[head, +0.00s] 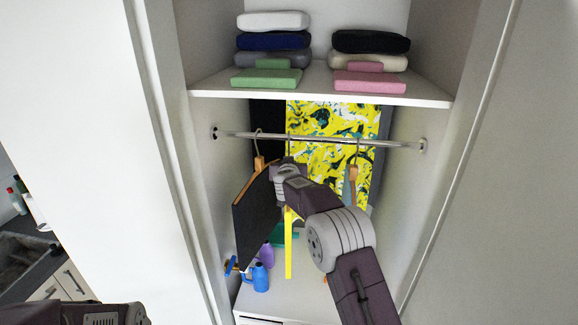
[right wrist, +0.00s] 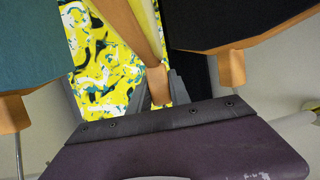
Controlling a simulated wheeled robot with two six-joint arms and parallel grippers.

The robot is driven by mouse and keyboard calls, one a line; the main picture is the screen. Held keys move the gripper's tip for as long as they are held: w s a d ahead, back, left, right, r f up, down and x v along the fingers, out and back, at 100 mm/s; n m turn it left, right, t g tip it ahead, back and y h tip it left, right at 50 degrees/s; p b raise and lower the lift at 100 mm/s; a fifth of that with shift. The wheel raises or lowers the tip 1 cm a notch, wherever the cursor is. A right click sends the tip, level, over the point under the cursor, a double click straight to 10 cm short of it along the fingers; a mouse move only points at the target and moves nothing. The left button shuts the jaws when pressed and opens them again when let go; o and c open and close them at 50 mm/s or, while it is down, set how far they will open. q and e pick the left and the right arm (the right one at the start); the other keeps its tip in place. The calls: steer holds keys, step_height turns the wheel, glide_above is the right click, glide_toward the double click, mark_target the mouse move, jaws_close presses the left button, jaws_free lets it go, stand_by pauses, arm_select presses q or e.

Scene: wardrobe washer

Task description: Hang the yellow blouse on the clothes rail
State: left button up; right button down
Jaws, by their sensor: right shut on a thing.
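The yellow blouse (head: 289,248) shows edge-on as a narrow strip below my right gripper (head: 281,170) in the head view; my arm hides its upper part. In the right wrist view my right gripper (right wrist: 164,97) is shut on its wooden hanger (right wrist: 148,40). The clothes rail (head: 325,140) crosses the wardrobe just above the gripper. A thin hook rises to the rail there; I cannot tell whether it rests on it. My left gripper is out of view.
A black garment (head: 255,215) hangs close on the left, a teal garment (head: 347,190) on the right. A patterned yellow panel (head: 330,120) is behind. Folded clothes lie on the shelf (head: 315,92) above. A blue bottle (head: 258,276) stands below.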

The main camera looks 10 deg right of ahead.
steer(key=shift+f, duration=0.2)
steer(key=c, duration=1.1)
jaws_free()
steer(key=shift+s, duration=0.1)
